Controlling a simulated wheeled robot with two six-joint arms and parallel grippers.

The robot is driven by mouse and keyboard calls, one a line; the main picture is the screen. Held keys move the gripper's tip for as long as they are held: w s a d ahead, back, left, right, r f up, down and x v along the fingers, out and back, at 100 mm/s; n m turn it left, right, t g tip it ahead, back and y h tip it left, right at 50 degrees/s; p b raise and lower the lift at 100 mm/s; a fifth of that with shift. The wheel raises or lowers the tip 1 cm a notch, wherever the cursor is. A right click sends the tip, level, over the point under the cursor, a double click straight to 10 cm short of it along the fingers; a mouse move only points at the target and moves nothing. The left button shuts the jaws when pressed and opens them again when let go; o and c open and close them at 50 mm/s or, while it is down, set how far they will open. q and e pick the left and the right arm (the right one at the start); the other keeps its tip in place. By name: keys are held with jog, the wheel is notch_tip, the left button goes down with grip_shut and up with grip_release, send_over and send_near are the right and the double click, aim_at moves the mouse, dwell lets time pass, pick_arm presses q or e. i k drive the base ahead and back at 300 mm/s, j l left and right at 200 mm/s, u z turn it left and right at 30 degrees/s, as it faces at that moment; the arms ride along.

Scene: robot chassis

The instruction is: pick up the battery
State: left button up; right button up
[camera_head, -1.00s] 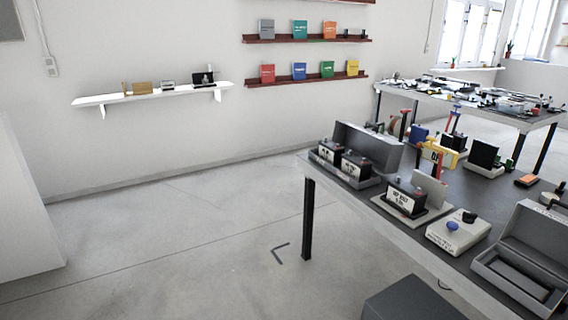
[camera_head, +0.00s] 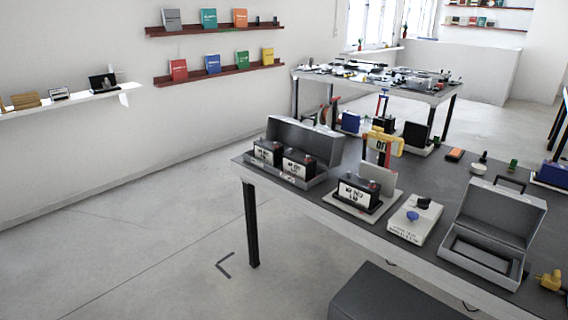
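Black batteries with white labels stand on the dark table (camera_head: 330,215). Two of them, a left battery (camera_head: 267,152) and a right battery (camera_head: 298,166), sit side by side in an open grey case at the table's far left corner. A third battery (camera_head: 357,194) stands upright on a light base plate, nearer the front edge. Which one the task means cannot be told. Neither of my grippers shows in this view.
An open, empty-looking grey case (camera_head: 490,262) and a light box with a blue knob (camera_head: 415,222) stand along the front edge. A dark grey block (camera_head: 385,298) is on the floor before the table. Floor to the left is clear. A second cluttered table (camera_head: 375,84) stands behind.

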aim_at(269, 151)
jog(key=z, duration=1.45)
jog(key=u, duration=1.5)
jog(key=i+j+z, duration=0.1)
jog(key=i+z, duration=0.15)
jog(key=z, duration=0.15)
jog(key=i+j+z, duration=0.2)
jog(key=z, duration=0.2)
jog(key=i+j+z, duration=0.15)
jog(key=z, duration=0.25)
jog(key=i+j+z, duration=0.1)
jog(key=j+z, duration=0.3)
